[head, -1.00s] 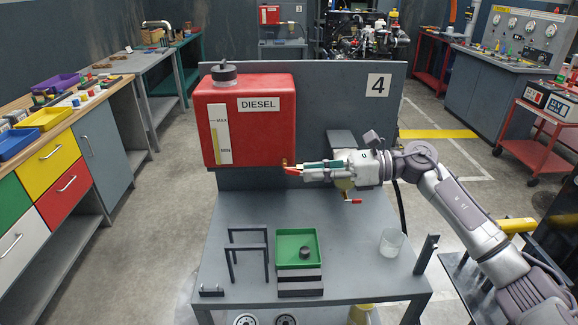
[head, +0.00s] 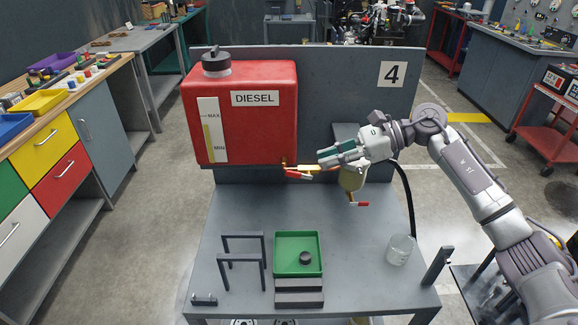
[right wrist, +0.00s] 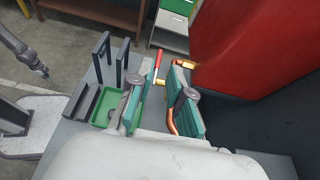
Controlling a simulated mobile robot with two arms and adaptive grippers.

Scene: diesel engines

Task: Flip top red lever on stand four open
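Stand four has a red DIESEL tank (head: 245,115) on a grey panel. A lower red lever (head: 360,204) is under the filter bowl (head: 352,178). My right gripper (head: 328,157) is above and right of the top lever, apparently apart from it. Its two green-padded fingers (right wrist: 160,88) are open with nothing gripped. My left gripper is not in the head view.
On the stand table (head: 230,210) are a green tray (head: 283,268), a dark frame (head: 243,240) and a glass beaker (head: 400,250). A black hose (head: 408,195) hangs right of the bowl. The tabletop below the levers is largely clear.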

